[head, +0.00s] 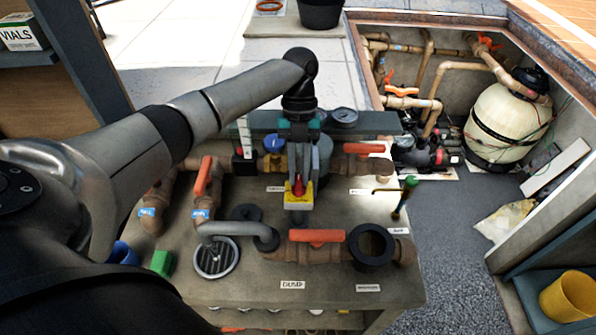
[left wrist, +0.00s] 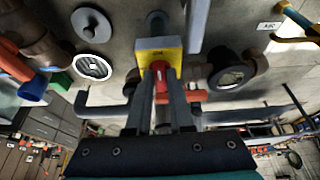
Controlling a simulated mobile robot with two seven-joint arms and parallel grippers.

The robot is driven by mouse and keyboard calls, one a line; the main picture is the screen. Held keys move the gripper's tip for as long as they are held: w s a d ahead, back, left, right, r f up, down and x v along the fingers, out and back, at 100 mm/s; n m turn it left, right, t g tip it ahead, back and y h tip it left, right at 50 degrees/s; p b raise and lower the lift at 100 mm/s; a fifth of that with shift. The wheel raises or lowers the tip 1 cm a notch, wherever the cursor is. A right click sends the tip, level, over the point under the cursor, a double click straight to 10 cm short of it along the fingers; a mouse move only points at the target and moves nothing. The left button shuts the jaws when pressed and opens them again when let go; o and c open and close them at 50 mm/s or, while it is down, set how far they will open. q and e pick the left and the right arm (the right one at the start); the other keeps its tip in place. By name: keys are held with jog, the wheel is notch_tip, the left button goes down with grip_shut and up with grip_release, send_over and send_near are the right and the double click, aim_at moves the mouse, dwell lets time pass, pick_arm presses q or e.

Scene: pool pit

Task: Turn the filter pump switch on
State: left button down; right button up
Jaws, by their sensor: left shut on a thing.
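The pump switch is a yellow plate (head: 298,200) with a red lever (head: 297,188), standing at the middle of the grey bench top among pipes. My left gripper (head: 298,175) reaches it from above and behind. The two dark fingers are closed around the red lever (left wrist: 160,84), one on each side. The fingers partly hide the lever, so I cannot tell its setting. My right gripper is in neither view.
Pipes with orange valve handles (head: 317,237) surround the switch. A round drain grate (head: 215,257) lies front left, and a dark open pipe ring (head: 373,247) stands front right. A brass tap with a green knob (head: 410,182) is at right. The pit (head: 455,240) lies beyond.

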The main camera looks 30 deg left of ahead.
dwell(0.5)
pick_arm(q)
jog(key=c, duration=0.8)
grip_release()
jog(key=p+v, duration=0.2)
jog(key=v, duration=1.3)
jog(key=shift+r, duration=0.2)
jog(key=shift+d, duration=0.1)
